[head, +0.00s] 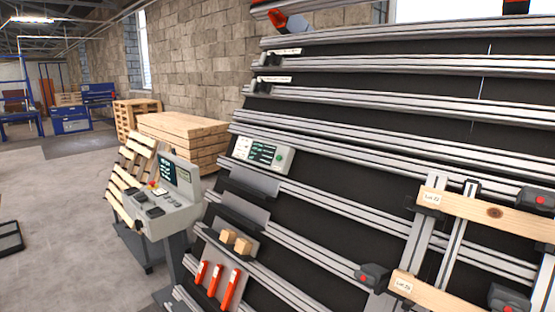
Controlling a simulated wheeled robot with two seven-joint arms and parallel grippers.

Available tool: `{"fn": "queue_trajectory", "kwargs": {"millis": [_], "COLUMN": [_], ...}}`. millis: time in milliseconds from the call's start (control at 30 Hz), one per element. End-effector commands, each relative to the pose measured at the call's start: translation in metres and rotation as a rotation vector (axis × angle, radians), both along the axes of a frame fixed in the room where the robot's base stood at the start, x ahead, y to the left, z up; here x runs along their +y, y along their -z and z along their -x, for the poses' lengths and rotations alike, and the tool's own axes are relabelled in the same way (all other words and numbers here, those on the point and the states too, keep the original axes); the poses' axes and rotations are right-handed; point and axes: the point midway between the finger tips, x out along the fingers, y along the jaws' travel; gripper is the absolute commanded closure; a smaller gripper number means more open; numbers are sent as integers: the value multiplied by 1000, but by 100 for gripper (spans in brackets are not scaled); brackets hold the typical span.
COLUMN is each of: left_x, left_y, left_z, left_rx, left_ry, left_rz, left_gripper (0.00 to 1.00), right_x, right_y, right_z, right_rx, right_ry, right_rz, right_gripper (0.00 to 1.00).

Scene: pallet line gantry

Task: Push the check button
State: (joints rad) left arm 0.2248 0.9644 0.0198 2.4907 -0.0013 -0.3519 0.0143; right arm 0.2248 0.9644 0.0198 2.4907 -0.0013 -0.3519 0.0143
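A small light-grey panel (240,148) with a dark screen of green text is mounted on the sloped rail rack, left of the picture's middle. A small round green button (281,157) sits at its right end. Its label is too small to read, so I cannot tell whether it is the check button. A grey operator console (178,218) with a tilted screen (183,175) stands left of the rack. It carries dark controls and a small red knob (152,185). Neither of my grippers shows in the head view.
The rack's metal rails (375,98) fill the right side, with wooden boards (490,212) and dark clamps at lower right. Red-orange tools (216,279) and small wood blocks (243,245) sit low on the rack. Pallets (185,135) stand behind the console. Floor (60,200) at left is mostly clear.

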Motion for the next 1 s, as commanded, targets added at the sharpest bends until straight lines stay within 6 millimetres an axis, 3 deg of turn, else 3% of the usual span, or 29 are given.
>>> {"fn": "queue_trajectory", "kwargs": {"millis": [100,367,1000], "left_x": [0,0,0], "left_y": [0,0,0], "left_z": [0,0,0], "left_rx": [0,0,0], "left_ry": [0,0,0], "left_rz": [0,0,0], "left_gripper": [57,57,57], "right_x": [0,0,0], "right_y": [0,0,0], "right_z": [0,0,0], "right_rx": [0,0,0], "right_ry": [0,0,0], "right_rz": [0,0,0], "right_gripper": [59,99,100]}}
